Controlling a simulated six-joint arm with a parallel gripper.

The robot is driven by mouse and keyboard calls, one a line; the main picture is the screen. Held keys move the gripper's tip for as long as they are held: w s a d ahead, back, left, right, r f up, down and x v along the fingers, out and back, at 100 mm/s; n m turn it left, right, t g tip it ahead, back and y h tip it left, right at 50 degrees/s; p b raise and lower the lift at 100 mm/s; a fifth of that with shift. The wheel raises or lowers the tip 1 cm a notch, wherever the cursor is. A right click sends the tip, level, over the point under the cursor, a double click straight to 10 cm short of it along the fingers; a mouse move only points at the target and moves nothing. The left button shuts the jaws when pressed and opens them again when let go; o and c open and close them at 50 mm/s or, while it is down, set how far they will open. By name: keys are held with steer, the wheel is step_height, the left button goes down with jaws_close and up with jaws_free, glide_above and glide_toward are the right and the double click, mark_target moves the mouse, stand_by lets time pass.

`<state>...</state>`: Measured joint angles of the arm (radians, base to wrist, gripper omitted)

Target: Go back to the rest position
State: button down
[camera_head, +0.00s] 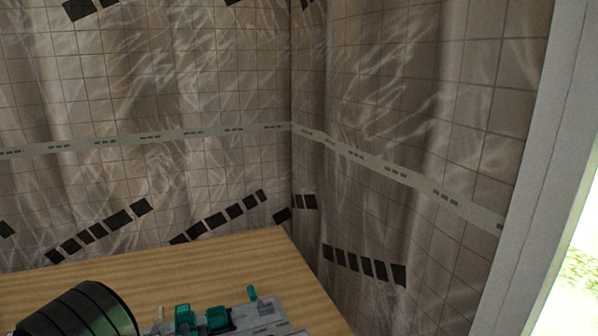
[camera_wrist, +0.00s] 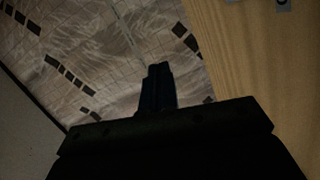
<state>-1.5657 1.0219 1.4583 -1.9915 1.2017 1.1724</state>
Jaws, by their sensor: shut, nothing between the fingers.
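My gripper (camera_wrist: 159,70) shows dark in the wrist view, with its fingers together and nothing visible between them. It points toward the wall and the table edge. I cannot make out the gripper's fingers in the head view. A grey panel unit (camera_head: 262,318) with teal parts lies on the wooden table at the bottom of the head view. Its lower part is cut off by the frame edge. Small grey pieces at the top right of the wrist view are too cropped to tell.
The wooden table (camera_head: 215,268) reaches into a corner of tiled walls (camera_head: 200,90); it also fills the right of the wrist view (camera_wrist: 250,60). The tabletop behind the panel unit is bare. A bright opening with a pale frame (camera_head: 530,190) is at the right.

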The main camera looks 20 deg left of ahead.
steer(key=shift+v, duration=2.25)
